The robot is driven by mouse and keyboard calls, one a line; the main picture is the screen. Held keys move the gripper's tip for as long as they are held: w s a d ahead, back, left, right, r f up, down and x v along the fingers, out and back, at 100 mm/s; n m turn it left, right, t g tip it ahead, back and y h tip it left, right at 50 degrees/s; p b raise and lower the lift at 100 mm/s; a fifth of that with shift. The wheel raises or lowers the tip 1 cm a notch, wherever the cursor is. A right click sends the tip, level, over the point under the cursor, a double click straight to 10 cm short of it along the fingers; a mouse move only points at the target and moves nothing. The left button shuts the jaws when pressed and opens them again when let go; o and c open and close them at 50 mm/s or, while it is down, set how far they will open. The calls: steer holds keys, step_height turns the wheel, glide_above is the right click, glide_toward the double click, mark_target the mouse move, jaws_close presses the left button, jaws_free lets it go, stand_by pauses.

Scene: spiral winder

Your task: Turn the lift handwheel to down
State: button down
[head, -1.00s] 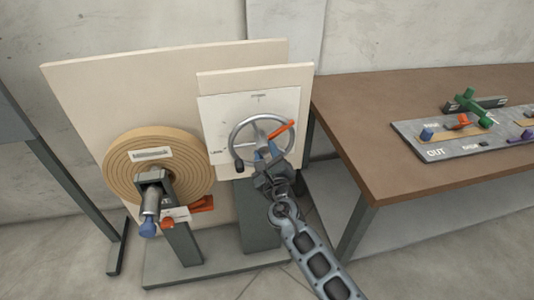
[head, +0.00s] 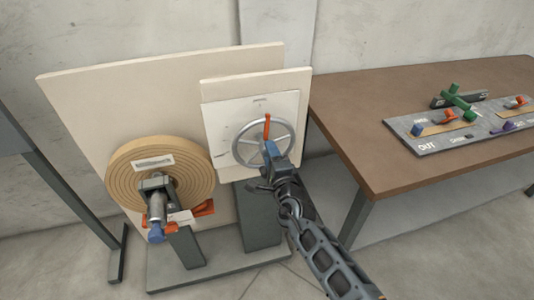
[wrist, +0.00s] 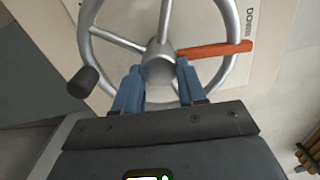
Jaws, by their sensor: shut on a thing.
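The lift handwheel (head: 235,147) is a grey spoked wheel on a pale panel. Its orange pointer (head: 267,125) points almost straight up in the head view. In the wrist view the handwheel (wrist: 158,68) fills the upper middle, with the orange pointer to the right, near partly visible "DO" lettering, and a dark knob (wrist: 83,82) at the left of the rim. My gripper (head: 269,156) has its blue fingers (wrist: 158,88) on either side of the wheel's middle, shut on it. The exact gripped part and the wheel's lower right are hidden.
A tan roll (head: 125,172) on a spindle with a blue-tipped end stands left of the wheel. A brown table (head: 360,120) with a grey control panel (head: 440,148) of coloured handles stands at the right. Bare floor lies in front.

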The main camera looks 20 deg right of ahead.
steer(key=shift+n, duration=0.6)
steer(key=c, duration=0.6)
jaws_free()
steer(key=shift+c, duration=0.2)
steer(key=shift+s, duration=0.1)
steer(key=s, duration=0.7)
steer(key=shift+s, duration=0.3)
steer(key=shift+s, duration=0.1)
